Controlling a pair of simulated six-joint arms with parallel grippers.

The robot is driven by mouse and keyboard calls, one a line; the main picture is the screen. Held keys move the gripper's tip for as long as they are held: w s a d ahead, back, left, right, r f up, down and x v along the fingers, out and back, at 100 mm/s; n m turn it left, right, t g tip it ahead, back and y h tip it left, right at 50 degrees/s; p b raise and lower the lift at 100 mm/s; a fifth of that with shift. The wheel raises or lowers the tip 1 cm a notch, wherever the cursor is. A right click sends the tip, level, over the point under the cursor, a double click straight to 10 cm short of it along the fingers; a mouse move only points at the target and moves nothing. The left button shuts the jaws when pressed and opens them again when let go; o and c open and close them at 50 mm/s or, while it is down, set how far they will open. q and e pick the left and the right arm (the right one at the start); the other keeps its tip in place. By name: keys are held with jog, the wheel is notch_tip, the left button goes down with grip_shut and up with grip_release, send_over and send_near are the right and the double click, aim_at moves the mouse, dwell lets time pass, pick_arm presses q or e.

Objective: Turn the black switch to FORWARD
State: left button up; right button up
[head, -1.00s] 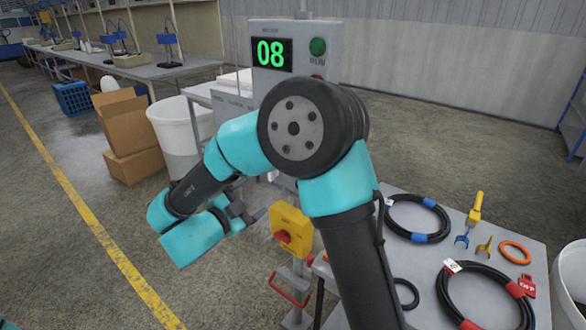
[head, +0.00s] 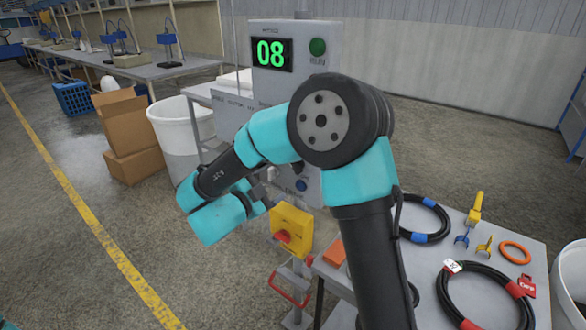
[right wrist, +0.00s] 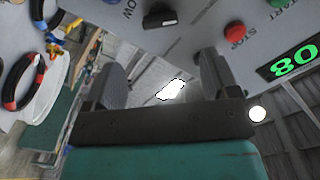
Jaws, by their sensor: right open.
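The black switch (right wrist: 160,18) is a short dark handle with a pale mark on the grey control panel (right wrist: 195,15), at the top of the right wrist view. My right gripper (right wrist: 164,62) is open and empty; the switch shows beyond its fingertips, between them sideways, with no contact visible. In the head view my right gripper (head: 268,188) is in front of the lower part of the control panel (head: 328,48). There the arm hides much of the panel, and I cannot make out the switch. My left gripper is not in view.
The panel has a green display (head: 271,53), green button (head: 317,46), red STOP button (right wrist: 235,31) and blue button (head: 301,185). A yellow box with a red knob (head: 292,229) stands just below the gripper. Hoses and tools lie on a table (head: 455,250) at right.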

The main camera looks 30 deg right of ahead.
aim_at(293, 168)
jog(key=x, duration=1)
jog(key=shift+d, duration=0.2)
jog(key=c, duration=0.9)
